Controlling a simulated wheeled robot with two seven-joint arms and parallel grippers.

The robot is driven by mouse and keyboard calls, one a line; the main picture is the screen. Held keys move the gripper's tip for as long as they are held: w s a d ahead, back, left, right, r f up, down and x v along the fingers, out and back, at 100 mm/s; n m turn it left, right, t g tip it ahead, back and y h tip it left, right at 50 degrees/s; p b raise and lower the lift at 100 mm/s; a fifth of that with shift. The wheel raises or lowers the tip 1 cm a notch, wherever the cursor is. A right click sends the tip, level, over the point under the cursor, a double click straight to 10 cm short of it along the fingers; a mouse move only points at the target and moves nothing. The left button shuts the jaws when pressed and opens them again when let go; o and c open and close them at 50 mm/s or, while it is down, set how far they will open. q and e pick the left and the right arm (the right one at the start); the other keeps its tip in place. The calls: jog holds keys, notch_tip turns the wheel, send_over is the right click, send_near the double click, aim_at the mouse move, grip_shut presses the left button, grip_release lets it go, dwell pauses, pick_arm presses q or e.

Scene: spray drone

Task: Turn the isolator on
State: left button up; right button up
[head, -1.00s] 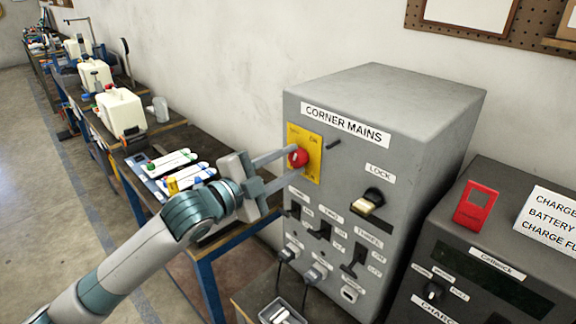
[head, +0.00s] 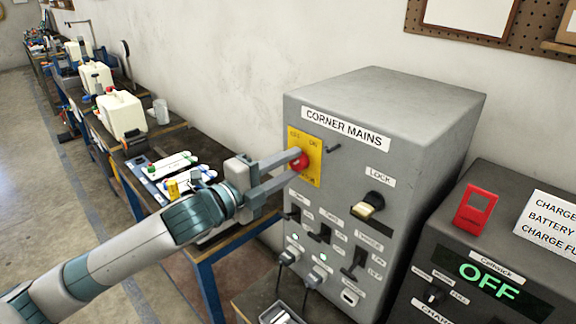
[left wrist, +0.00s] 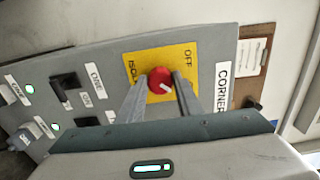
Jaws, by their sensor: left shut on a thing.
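The isolator is a red rotary knob (head: 298,161) on a yellow plate (head: 316,170) marked OFF and ON, on the front of the grey CORNER MAINS cabinet (head: 390,100). My left gripper (head: 296,163) reaches it from the left and is shut on the knob. In the left wrist view the red knob (left wrist: 160,81) sits between the two finger ends, with a pale pointer mark on its face. The yellow plate (left wrist: 182,57) shows around it, with OFF readable. The fingers hide part of the plate. My right gripper is not in view.
Below the isolator are several black switches (head: 319,233) and plugged-in cables. A charger (head: 510,245) beside the cabinet shows a green OFF display. A workbench (head: 205,250) with marker-like items runs along the wall at left.

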pick_arm(q)
jog(key=shift+f, duration=0.1)
jog(key=o, duration=1)
jog(key=shift+s, duration=0.1)
jog(key=shift+o, duration=0.2)
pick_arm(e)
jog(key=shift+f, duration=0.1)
pick_arm(q)
jog(key=shift+s+a+b, duration=0.35)
jog(key=shift+s+a, duration=0.1)
jog(key=shift+a, duration=0.05)
jog(key=b+v, duration=0.5)
jog(key=v, duration=1.1)
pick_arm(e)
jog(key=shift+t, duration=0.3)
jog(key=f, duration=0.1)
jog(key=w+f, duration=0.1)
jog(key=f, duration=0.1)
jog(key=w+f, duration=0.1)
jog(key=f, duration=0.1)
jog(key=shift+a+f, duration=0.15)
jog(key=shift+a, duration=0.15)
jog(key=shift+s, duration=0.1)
